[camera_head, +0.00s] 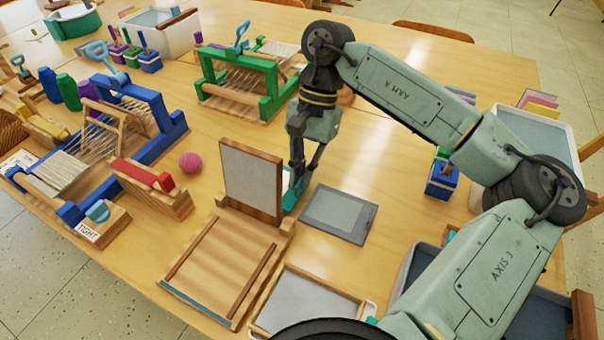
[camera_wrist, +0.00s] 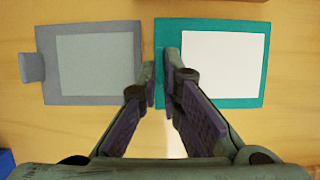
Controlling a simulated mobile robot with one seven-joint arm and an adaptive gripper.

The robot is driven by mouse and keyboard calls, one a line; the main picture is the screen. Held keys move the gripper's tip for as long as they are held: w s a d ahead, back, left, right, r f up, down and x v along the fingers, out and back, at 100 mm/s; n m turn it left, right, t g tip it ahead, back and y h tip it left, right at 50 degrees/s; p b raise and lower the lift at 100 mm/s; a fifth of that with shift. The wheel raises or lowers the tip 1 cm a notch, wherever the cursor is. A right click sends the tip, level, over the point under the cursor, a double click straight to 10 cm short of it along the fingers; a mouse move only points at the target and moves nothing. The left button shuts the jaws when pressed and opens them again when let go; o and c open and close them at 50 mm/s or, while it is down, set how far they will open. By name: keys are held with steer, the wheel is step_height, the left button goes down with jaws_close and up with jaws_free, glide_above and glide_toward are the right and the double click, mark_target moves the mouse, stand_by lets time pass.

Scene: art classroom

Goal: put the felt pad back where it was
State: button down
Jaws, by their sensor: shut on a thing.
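A flat teal pad with a white centre (camera_wrist: 255,90) lies at the right in the wrist view. In the head view only a teal sliver (camera_head: 291,197) shows, the rest hidden behind an upright wooden-framed board. My gripper (camera_wrist: 160,68) points down and is shut on the teal pad's left edge; it also shows in the head view (camera_head: 301,178). I cannot tell whether the pad is lifted off the table. A grey pad with a paler centre and a side tab (camera_head: 340,214) lies flat beside it, and shows left of my gripper in the wrist view (camera_wrist: 95,98).
The wooden stand with its upright board (camera_head: 252,180) is close to my gripper. Wooden looms (camera_head: 240,85) fill the table's back and left. A pink ball (camera_head: 190,162), a blue block holder (camera_head: 441,180) and a grey tray (camera_head: 305,300) stand around. Bare table lies right of the grey pad.

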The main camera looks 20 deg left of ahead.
steer(key=shift+f, duration=0.45)
steer(key=shift+f, duration=0.1)
steer(key=shift+f, duration=0.1)
steer(key=c, duration=1.8)
jaws_free()
steer(key=shift+r, duration=0.2)
steer(key=b+v, duration=0.1)
steer(key=v, duration=1.1)
